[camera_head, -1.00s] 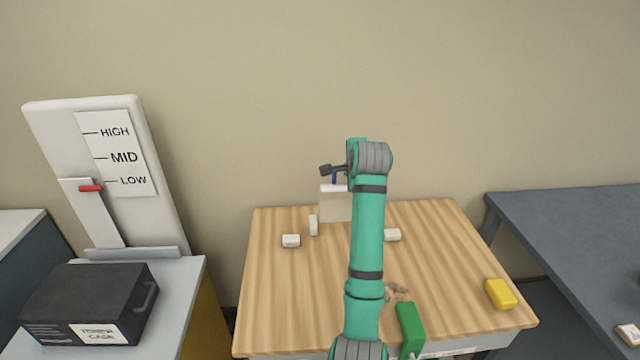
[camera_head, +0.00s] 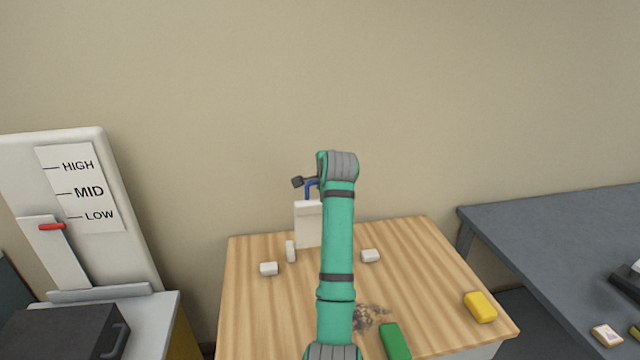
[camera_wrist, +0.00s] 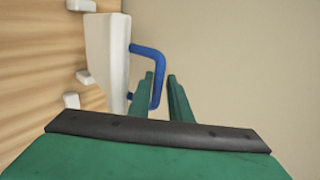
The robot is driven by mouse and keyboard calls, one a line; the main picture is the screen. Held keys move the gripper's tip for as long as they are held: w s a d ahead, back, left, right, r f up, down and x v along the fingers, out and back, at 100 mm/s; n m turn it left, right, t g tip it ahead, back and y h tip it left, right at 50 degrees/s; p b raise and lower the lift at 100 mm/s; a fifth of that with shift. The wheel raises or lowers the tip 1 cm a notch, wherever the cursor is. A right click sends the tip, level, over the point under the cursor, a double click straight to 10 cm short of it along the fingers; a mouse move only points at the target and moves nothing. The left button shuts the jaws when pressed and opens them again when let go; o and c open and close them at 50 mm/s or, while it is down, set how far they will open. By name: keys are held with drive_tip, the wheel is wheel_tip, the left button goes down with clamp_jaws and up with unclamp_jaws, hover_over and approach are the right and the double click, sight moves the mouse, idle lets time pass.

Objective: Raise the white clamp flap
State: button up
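The white clamp flap (camera_head: 308,228) stands about upright at the back of the wooden table. It also shows edge-on in the wrist view (camera_wrist: 106,58). Its blue bow handle (camera_wrist: 148,52) sticks out toward my gripper and also shows in the head view (camera_head: 309,188). My gripper (camera_wrist: 160,76) has its two green fingers apart, one on each side of the handle's outer bar. A narrow gap shows between the bar and the right finger; contact with the left finger cannot be told. My arm hides the flap's right side in the head view.
A green block (camera_head: 395,342) and a yellow block (camera_head: 480,307) lie toward the front. A dark table (camera_head: 560,235) is at right; a level board (camera_head: 80,190) and black case (camera_head: 65,333) are at left.

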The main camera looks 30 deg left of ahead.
drive_tip(key=shift+o, duration=1.1)
drive_tip(key=v, duration=1)
drive_tip(key=shift+s+d+r, duration=0.2)
drive_tip(key=shift+d+r, duration=0.05)
drive_tip(key=shift+w, duration=0.1)
